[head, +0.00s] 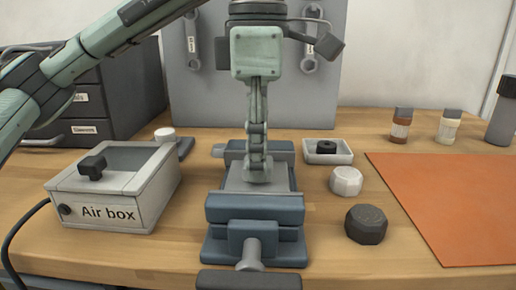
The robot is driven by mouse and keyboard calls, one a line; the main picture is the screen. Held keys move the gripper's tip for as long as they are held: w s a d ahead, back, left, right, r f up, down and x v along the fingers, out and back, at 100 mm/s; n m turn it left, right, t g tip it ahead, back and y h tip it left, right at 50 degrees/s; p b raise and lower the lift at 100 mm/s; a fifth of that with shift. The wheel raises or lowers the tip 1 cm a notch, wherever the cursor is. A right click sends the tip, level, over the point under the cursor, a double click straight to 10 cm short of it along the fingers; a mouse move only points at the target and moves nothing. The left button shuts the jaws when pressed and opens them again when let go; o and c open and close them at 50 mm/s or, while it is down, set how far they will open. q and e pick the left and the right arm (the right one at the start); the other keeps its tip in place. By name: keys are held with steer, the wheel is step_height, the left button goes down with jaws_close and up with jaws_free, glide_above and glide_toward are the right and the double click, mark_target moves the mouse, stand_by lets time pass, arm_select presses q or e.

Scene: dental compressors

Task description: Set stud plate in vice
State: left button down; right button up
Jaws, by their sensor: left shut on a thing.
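A blue-grey vice (255,211) stands on the wooden bench in the middle of the head view, its screw and dark handle toward me. The light grey stud plate (240,184) is between the vice's front and back jaws. My left gripper (257,176) points straight down over the plate, its fingers together on the plate's middle. The fingers hide the part they hold, and I cannot tell whether the plate is fully seated. My right gripper is not in view.
An air box (108,213) stands left of the vice. A white tray (343,158) with a dark ring, a white knob (346,181) and a dark knob (366,224) are close on the right. An orange mat (450,205) lies farther right; small bottles (400,124) stand behind it.

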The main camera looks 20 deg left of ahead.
arm_select(q)
steer(key=shift+f, duration=0.1)
stand_by(0.6)
steer(key=c, duration=0.6)
jaws_free()
